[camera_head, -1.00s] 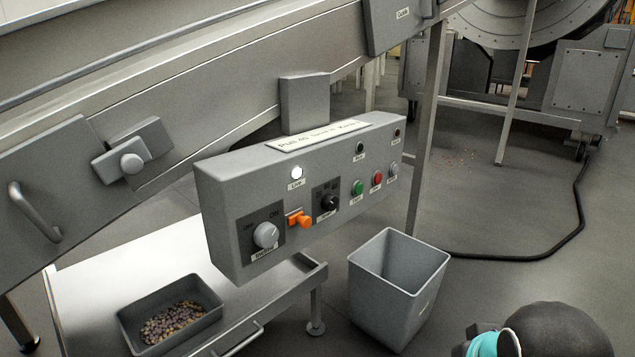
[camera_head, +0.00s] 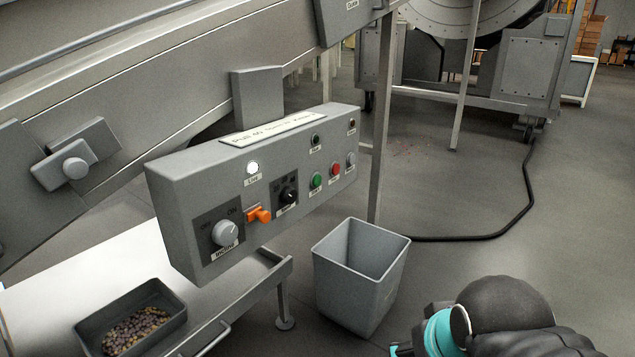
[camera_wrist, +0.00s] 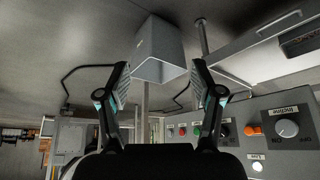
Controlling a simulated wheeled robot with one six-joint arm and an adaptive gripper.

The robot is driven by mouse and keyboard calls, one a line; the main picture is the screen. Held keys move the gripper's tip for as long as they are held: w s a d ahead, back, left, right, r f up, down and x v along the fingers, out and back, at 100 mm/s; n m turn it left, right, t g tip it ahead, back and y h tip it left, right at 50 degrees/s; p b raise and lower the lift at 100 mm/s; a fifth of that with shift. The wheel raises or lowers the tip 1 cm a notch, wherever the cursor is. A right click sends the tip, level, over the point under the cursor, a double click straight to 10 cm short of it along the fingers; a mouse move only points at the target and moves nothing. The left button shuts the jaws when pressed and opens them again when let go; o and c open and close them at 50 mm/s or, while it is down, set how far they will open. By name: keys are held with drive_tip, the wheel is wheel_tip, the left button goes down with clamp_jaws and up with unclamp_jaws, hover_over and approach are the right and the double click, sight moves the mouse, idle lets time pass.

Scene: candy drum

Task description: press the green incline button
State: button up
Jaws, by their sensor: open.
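The green button (camera_head: 316,180) is on the front of a grey control box (camera_head: 180,215), left of a red button (camera_head: 335,170). A label sits under it, too small to read surely. In the wrist view, where the scene is upside down, the green button (camera_wrist: 196,131) shows low in the picture, close to the right finger. My gripper (camera_wrist: 160,68) is open, with nothing between its fingers, and apart from the box. In the head view only part of my arm shows at the lower right; the fingertips are not seen there.
The box also carries an Incline knob (camera_head: 225,233), an orange switch (camera_head: 258,215), a black selector (camera_head: 288,194) and a lit white lamp (camera_head: 253,168). A grey bin (camera_head: 361,276) stands below. A tray of candies (camera_head: 172,322) is lower left. Floor to the right is mostly clear.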

clamp_jaws()
idle(1.4)
